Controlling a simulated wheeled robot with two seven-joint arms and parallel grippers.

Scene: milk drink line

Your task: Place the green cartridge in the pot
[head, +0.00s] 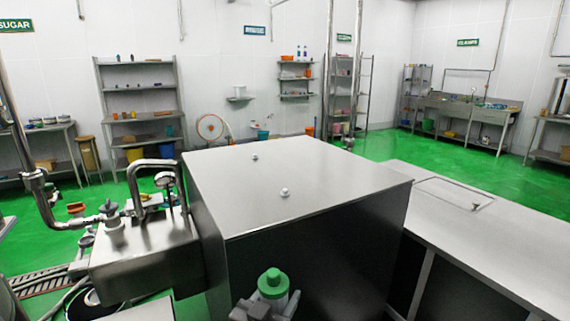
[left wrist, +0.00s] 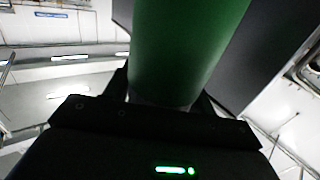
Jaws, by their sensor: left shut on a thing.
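In the left wrist view the cartridge (left wrist: 180,45) is a large green cylinder rising between the fingers. I cannot clearly make out the pot; a round dark-mouthed vessel (head: 92,298) is partly visible at the lower left. My right gripper is not in view.
The steel-topped cabinet (head: 290,182) fills the middle, with a lower steel counter (head: 500,235) to its right. A steel unit with pipes and a gauge (head: 145,255) stands at the left. Shelves (head: 140,100) and sinks (head: 465,112) line the walls; green floor lies open between.

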